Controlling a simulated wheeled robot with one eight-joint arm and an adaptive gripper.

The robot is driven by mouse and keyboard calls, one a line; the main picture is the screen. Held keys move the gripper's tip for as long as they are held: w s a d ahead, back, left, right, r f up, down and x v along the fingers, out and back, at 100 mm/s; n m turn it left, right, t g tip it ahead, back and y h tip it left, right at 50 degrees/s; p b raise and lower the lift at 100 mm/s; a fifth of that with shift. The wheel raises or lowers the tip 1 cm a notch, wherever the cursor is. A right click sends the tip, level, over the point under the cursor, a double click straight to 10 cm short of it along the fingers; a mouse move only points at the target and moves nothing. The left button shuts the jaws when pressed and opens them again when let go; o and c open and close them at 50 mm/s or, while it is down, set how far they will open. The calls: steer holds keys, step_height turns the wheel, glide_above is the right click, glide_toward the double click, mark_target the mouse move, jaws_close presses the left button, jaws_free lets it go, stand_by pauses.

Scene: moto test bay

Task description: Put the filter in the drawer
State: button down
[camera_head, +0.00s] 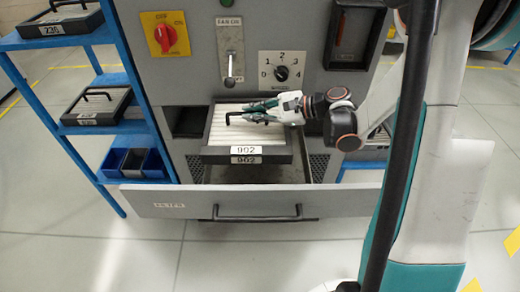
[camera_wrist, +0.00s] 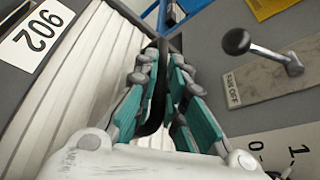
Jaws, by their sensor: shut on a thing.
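The filter (camera_head: 248,151) is a dark-framed panel with white pleats, a black handle and 902 labels. It lies flat over the rear of the open drawer, close to the cabinet face; I cannot tell whether it touches the drawer floor. The drawer (camera_head: 250,203) is pulled out, with a grey front and a black bar handle. My gripper (camera_head: 257,112) reaches in from the right and is shut on the filter's handle. In the wrist view the teal fingers (camera_wrist: 162,75) are around the dark handle, beside the filter's pleats (camera_wrist: 85,75).
The grey cabinet (camera_head: 190,75) has a red rotary switch (camera_head: 166,36), a lever (camera_head: 230,70) and a numbered dial (camera_head: 282,73) above the drawer. A blue rack (camera_head: 60,41) on the left holds other filters and small bins (camera_head: 135,162). The floor in front is clear.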

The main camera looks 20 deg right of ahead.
steer(key=d+f+b, duration=0.1)
steer(key=f+b, duration=0.1)
steer(key=f, duration=0.2)
steer(key=w+d+f+b, duration=0.1)
steer(key=f+b, duration=0.1)
steer(key=f, duration=0.2)
steer(key=d+f+b, duration=0.1)
steer(key=f+b, duration=0.1)
steer(key=f, duration=0.3)
steer(key=shift+w+d+f, duration=0.1)
steer(key=shift+w+d, duration=0.2)
steer(key=shift+d, duration=0.1)
steer(key=shift+a+f+b, duration=0.1)
steer(key=shift+f+b, duration=0.2)
steer(key=shift+b, duration=0.15)
steer(key=c, duration=1.7)
jaws_free()
steer(key=shift+o, duration=0.2)
steer(key=p+v, duration=0.4)
steer(key=v, duration=0.8)
